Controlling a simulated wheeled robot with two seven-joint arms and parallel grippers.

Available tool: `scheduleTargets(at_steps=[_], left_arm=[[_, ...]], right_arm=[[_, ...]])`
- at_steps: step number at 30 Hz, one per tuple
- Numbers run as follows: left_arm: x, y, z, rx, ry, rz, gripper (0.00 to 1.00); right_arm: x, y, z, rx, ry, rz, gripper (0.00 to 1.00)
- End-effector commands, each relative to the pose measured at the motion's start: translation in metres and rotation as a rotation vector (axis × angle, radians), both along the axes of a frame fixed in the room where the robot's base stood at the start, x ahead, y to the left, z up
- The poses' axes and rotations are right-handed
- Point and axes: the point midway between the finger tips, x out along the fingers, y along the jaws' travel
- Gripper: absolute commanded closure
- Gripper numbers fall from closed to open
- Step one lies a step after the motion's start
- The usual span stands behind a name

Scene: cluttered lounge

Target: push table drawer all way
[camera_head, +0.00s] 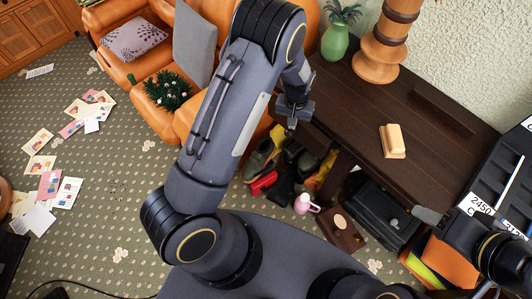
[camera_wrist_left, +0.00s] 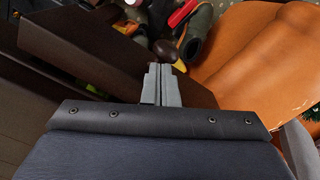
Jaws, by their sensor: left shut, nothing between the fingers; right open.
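The dark brown wooden table (camera_head: 362,112) stands along the wall in the head view. A dark brown panel (camera_wrist_left: 82,58), apparently the drawer front, shows left of my left gripper in the left wrist view. How far the drawer stands out cannot be told. My left gripper (camera_head: 292,122) is shut and empty by the table's left front edge; its fingertips (camera_wrist_left: 162,72) show close beside the panel's end in the wrist view. Contact is unclear. My right gripper (camera_head: 428,215) is at the lower right, open, partly hidden by its own arm.
Orange armchairs (camera_head: 165,85) stand left of the table. Shoes (camera_head: 262,158), a pink mug (camera_head: 305,204) and a black case (camera_head: 372,213) crowd the space below it. A wooden block (camera_head: 392,141) and green vase (camera_head: 335,42) are on top. Papers (camera_head: 48,185) litter the carpet.

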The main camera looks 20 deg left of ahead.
Motion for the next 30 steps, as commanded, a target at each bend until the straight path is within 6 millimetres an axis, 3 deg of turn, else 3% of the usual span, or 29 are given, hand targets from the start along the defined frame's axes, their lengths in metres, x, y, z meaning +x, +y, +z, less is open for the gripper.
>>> scheduleTargets(at_steps=[30], left_arm=[[0.029, -0.012, -0.001, 0.000, -0.001, 0.000, 1.00]], right_arm=[[0.000, 0.000, -0.007, 0.000, 0.000, 0.000, 0.47]])
